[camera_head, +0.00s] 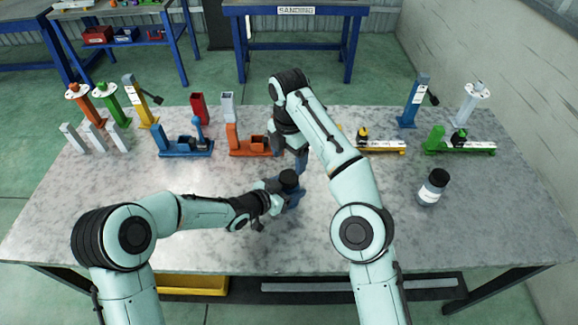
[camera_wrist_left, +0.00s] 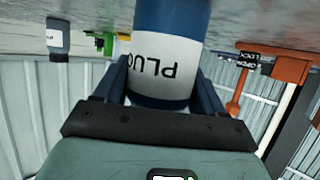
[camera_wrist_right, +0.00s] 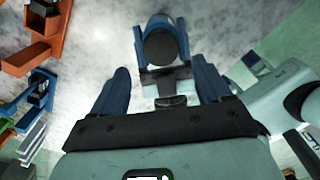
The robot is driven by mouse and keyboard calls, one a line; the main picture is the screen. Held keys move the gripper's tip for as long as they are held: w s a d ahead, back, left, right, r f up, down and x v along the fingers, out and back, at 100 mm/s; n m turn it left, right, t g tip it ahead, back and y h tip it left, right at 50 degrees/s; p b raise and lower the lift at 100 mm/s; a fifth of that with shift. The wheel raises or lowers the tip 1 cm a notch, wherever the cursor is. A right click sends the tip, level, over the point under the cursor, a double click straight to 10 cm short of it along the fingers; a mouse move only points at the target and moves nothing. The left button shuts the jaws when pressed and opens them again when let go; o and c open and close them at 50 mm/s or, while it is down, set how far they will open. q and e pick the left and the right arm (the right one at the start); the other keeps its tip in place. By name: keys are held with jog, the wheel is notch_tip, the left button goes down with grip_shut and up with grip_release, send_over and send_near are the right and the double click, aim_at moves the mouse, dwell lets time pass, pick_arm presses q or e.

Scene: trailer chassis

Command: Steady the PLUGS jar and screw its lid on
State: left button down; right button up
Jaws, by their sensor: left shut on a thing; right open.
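The PLUGS jar (camera_wrist_left: 168,65) is blue with a white label and shows upside down in the left wrist view. My left gripper (camera_head: 282,193) is shut around its sides, and the jar stands on the table. A round black lid (camera_head: 289,177) sits on top of the jar; it also shows in the right wrist view (camera_wrist_right: 160,46). I cannot tell how tightly it is seated. My right gripper (camera_head: 289,154) is open and empty, pointing down just above and behind the lid. Its fingers (camera_wrist_right: 165,90) are spread apart, and the lid lies beyond the tips.
A second dark-lidded jar (camera_head: 433,188) stands on the right of the grey table (camera_head: 200,255). Blue (camera_head: 185,148) and orange (camera_head: 249,147) fixtures stand behind, with yellow (camera_head: 385,146) and green (camera_head: 460,144) ones right. Several posts stand at the back left. The front middle is clear.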

aim_at(289, 176)
jog(key=shift+f, duration=3.5)
jog(key=c, duration=1.1)
jog(key=m, duration=0.6)
jog(key=shift+m, duration=0.4)
jog(key=o, duration=1.2)
